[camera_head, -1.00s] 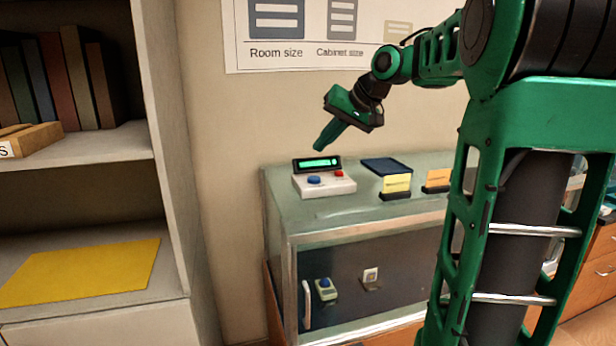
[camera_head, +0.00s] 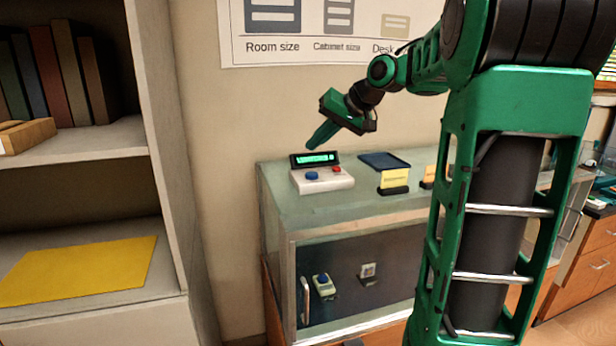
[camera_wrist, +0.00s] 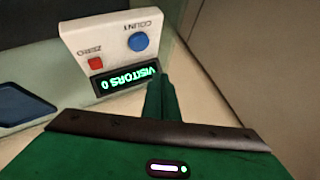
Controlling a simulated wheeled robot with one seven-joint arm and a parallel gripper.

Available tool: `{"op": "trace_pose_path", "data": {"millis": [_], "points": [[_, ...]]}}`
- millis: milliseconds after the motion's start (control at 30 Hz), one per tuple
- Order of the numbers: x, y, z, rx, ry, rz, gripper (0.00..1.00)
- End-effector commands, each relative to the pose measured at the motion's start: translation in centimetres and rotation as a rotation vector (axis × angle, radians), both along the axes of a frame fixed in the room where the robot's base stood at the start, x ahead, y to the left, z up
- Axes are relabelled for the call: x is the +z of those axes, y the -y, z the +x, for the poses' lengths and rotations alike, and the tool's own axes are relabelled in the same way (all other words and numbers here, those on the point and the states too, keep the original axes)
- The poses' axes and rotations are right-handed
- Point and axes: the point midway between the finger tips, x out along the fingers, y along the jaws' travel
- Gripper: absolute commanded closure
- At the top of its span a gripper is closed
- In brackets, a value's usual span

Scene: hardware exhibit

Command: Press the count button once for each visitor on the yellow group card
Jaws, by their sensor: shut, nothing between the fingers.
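The counter box (camera_head: 322,179) is white and sits on top of the glass cabinet. It has a blue button (camera_head: 312,176), a red button (camera_head: 336,169) and a green-lit display (camera_head: 314,159). In the wrist view the blue button (camera_wrist: 139,42) is labelled COUNT, the red one (camera_wrist: 96,64) is labelled ZERO, and the display (camera_wrist: 127,79) reads VISITORS 0. My gripper (camera_head: 311,146) is shut and empty, pointing down above the back of the box beside the display. A yellow card (camera_head: 395,179) stands in a black holder to the right; its writing is too small to read.
A dark blue tray (camera_head: 384,161) lies behind the yellow card. An orange card (camera_head: 428,173) is partly hidden by my arm. The cabinet top (camera_head: 330,211) is clear in front of the box. A shelf with a yellow sheet (camera_head: 80,270) stands at left.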

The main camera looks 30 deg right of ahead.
Motion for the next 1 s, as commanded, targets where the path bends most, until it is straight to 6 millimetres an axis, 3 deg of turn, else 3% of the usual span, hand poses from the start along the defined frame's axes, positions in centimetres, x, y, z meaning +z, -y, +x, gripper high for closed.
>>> {"op": "trace_pose_path", "data": {"millis": [400, 1000], "points": [[-4.3, -0.1, 0.0, 0.001, -0.002, 0.000, 1.00], [-4.8, -0.1, 0.0, 0.002, 0.000, 0.000, 1.00]]}}
